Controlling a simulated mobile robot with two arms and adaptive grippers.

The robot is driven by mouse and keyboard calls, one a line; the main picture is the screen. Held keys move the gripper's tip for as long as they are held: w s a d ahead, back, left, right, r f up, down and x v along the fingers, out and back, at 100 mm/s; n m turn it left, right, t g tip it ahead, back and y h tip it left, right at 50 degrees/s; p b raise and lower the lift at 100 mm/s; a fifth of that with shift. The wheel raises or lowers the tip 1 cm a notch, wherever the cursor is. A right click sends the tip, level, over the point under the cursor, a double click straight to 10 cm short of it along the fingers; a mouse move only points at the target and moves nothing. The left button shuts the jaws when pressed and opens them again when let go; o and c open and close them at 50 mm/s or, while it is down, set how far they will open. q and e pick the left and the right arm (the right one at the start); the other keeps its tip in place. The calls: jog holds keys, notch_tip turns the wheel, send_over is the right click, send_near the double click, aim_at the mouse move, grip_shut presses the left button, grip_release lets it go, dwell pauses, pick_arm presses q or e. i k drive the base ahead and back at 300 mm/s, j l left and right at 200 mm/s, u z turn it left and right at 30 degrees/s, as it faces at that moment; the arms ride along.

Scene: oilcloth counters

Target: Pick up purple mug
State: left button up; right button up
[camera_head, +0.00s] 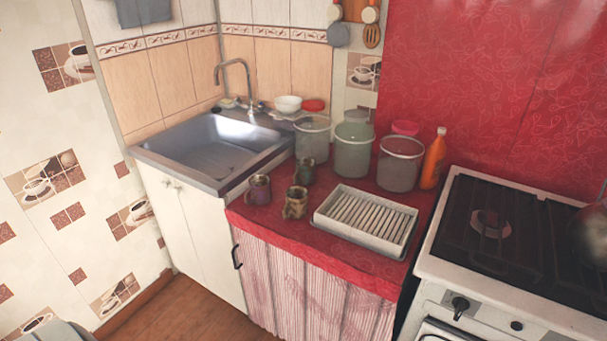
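The purple mug (258,190) stands upright on the red oilcloth counter (330,243), near its left edge beside the sink. A brown mug (295,205) stands to its right and a little nearer. A dark greenish mug (304,172) stands behind them. The mugs are apart from each other. Neither of my grippers shows in the head view. A grey rounded shape is cut off at the bottom left corner, and I cannot tell what it is.
A white dish rack (330,222) sits right of the mugs. Buckets (353,150) and an orange bottle (434,160) stand behind it. The metal sink (190,180) is left, the stove (440,262) right. Wooden floor (170,305) is clear in front of the white cabinet.

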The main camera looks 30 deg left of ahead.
aim_at(259, 190)
jog(key=u, duration=1.3)
